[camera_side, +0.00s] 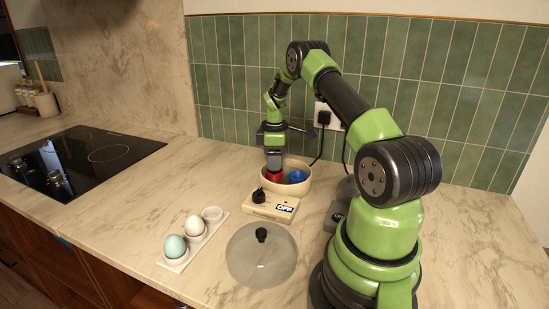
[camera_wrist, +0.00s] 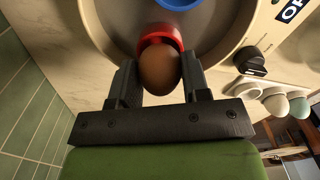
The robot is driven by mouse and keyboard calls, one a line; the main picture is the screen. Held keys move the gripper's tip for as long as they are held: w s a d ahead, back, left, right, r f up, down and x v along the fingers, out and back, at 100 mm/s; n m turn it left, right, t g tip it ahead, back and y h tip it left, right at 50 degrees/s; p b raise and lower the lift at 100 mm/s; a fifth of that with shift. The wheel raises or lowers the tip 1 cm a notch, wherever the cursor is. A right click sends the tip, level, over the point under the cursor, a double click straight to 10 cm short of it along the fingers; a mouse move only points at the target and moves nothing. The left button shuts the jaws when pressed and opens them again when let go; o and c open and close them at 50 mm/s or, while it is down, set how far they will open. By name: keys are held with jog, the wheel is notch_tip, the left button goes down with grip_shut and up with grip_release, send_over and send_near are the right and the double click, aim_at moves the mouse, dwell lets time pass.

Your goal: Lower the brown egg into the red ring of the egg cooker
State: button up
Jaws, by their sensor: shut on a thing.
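The egg cooker is a round cream bowl (camera_side: 303,184) with a control base (camera_side: 270,205) marked OFF. Inside it are a red ring (camera_side: 274,176) and a blue ring (camera_side: 297,176). In the wrist view the brown egg (camera_wrist: 159,68) is between the fingers of my gripper (camera_wrist: 158,80), which is shut on it. The egg overlaps the red ring (camera_wrist: 157,38) there, with the blue ring (camera_wrist: 178,3) beyond. I cannot tell how deep the egg sits.
A white egg holder (camera_side: 213,226) carries a blue-green egg (camera_side: 175,246) and a pale egg (camera_side: 194,226); its far cup is empty. A clear lid with a black knob (camera_side: 262,256) lies in front of the cooker. A black hob (camera_side: 82,158) is at left, and a tiled wall stands behind.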

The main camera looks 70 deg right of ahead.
jog(key=shift+f, duration=0.65)
dwell(0.3)
jog(key=o, duration=0.7)
jog(key=shift+d, duration=0.1)
